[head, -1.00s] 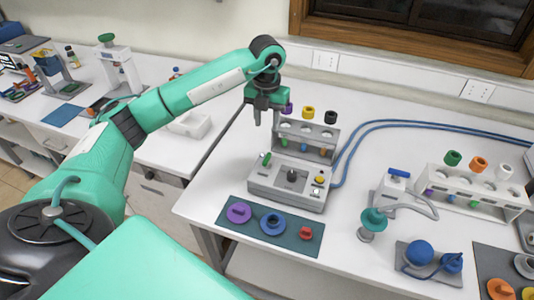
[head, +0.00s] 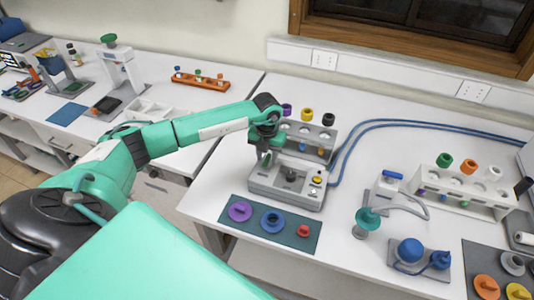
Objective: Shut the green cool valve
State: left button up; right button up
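The grey control box (head: 300,194) stands on the white bench. It has a small green valve lever (head: 266,160) at its left, a dark knob in the middle and a yellow button at its right. My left gripper (head: 266,148) points down right at the green lever and partly hides it. Its fingers are small and overlap the lever, so I cannot tell whether they are open, shut or touching it. My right gripper is not in view.
A rack (head: 308,136) with coloured caps stands behind the box, with blue hoses (head: 400,123) running right. A dark mat (head: 255,216) with purple, blue and red parts lies in front. A teal-topped stand (head: 367,222) is to the right.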

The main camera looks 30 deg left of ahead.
pick_arm(q)
jog(key=shift+c, duration=0.3)
grip_shut()
